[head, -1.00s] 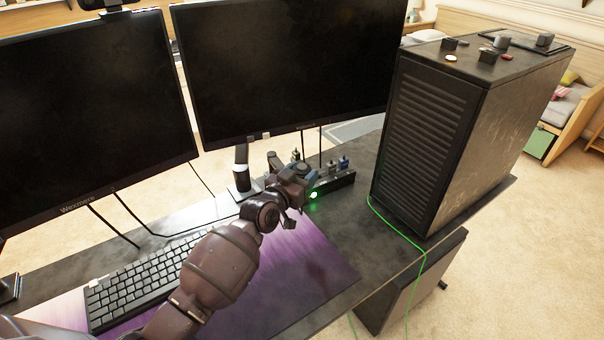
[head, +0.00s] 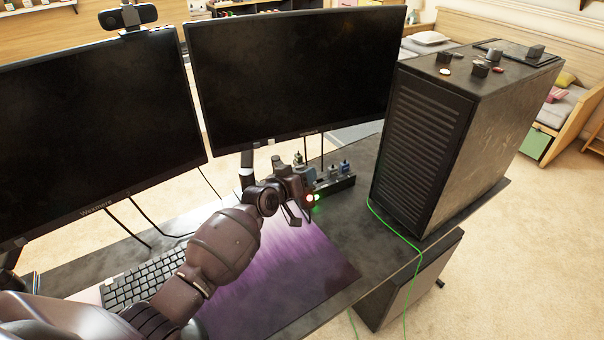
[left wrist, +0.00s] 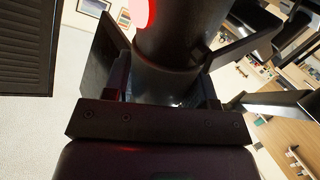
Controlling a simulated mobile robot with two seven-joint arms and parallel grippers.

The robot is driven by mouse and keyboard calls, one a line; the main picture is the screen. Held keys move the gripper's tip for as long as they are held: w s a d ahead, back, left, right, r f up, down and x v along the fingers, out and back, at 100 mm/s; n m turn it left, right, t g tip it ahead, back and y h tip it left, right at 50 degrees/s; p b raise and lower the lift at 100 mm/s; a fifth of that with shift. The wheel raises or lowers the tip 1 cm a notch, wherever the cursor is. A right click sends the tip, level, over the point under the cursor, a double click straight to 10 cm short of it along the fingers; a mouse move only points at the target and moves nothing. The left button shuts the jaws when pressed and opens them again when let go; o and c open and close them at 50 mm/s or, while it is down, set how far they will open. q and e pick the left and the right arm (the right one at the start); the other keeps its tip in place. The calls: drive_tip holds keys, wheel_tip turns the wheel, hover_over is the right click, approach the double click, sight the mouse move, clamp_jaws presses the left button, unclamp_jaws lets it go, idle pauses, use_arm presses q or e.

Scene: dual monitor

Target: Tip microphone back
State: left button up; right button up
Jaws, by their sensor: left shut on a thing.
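The microphone appears in the left wrist view as a dark upright cylinder (left wrist: 178,42) with a glowing red light near its top edge. My left gripper (left wrist: 172,72) is shut on it, a finger on each side. In the head view, my left gripper (head: 297,199) is over the back of the desk, in front of the right monitor's base. My right gripper is not in view.
A power strip (head: 335,184) with plugs and a green light lies just behind the gripper. The right monitor (head: 295,80) and left monitor (head: 95,125) stand close behind. A computer tower (head: 425,150) is to the right. The keyboard (head: 145,280) lies on a purple mat (head: 290,270).

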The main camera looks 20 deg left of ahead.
use_arm(q)
drive_tip(key=shift+w+n, duration=0.1)
drive_tip(key=shift+n, duration=0.2)
drive_tip(key=shift+a+f+g, duration=0.1)
drive_tip(key=shift+g, duration=0.2)
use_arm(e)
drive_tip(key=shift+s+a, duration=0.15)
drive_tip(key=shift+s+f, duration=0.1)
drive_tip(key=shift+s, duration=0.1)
use_arm(q)
drive_tip(key=shift+f, duration=0.1)
